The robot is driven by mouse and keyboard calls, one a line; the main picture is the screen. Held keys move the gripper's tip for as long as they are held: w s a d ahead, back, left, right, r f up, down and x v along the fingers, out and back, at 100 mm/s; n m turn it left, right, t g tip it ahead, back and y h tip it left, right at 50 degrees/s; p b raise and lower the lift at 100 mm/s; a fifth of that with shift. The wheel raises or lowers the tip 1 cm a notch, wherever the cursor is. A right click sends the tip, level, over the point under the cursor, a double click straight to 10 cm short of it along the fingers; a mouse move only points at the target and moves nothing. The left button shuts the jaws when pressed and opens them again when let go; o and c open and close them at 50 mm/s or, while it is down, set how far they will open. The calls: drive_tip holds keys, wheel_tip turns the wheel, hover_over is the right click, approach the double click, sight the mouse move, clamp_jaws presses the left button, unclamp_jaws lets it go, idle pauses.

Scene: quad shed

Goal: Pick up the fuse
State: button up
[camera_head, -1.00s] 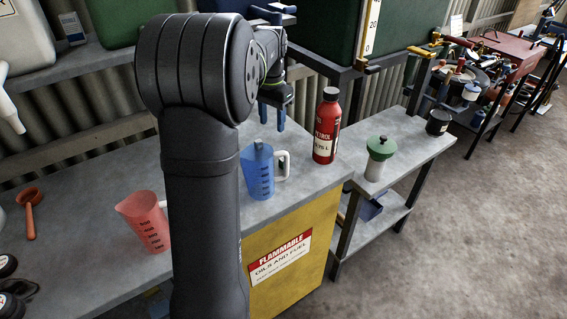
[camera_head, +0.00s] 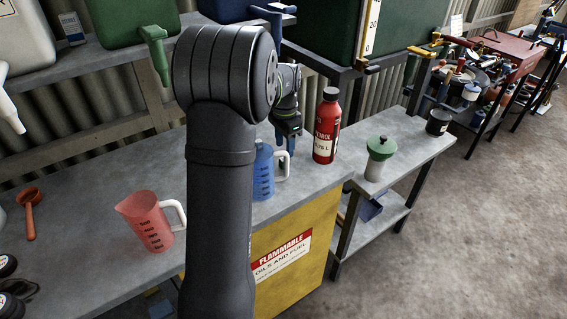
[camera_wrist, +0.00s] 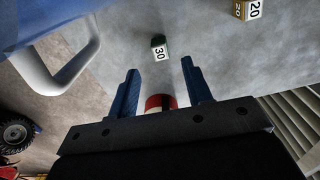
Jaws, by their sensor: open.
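My gripper (camera_head: 285,143) is open above the bench, beside the blue measuring jug (camera_head: 263,172). Its two blue fingers also show in the wrist view (camera_wrist: 160,80), apart and with nothing held. A small dark, block-like fuse marked 30 (camera_wrist: 158,46) lies on the grey bench top, beyond the fingertips and roughly between them. A second, yellowish fuse marked 20 (camera_wrist: 248,9) lies at the top right of the wrist view. I cannot make out either fuse in the head view. A red and white thing (camera_wrist: 160,102) shows between the fingers, partly hidden by the gripper body.
The blue jug's white handle (camera_wrist: 62,75) is close on the left in the wrist view. A red petrol bottle (camera_head: 325,130) stands right of my gripper. A red jug (camera_head: 150,222) stands further left on the bench. A green-topped container (camera_head: 379,155) stands on the side shelf.

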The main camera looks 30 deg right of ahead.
drive_tip(key=shift+a+f, duration=0.15)
drive_tip(key=shift+f, duration=2.9)
clamp_jaws()
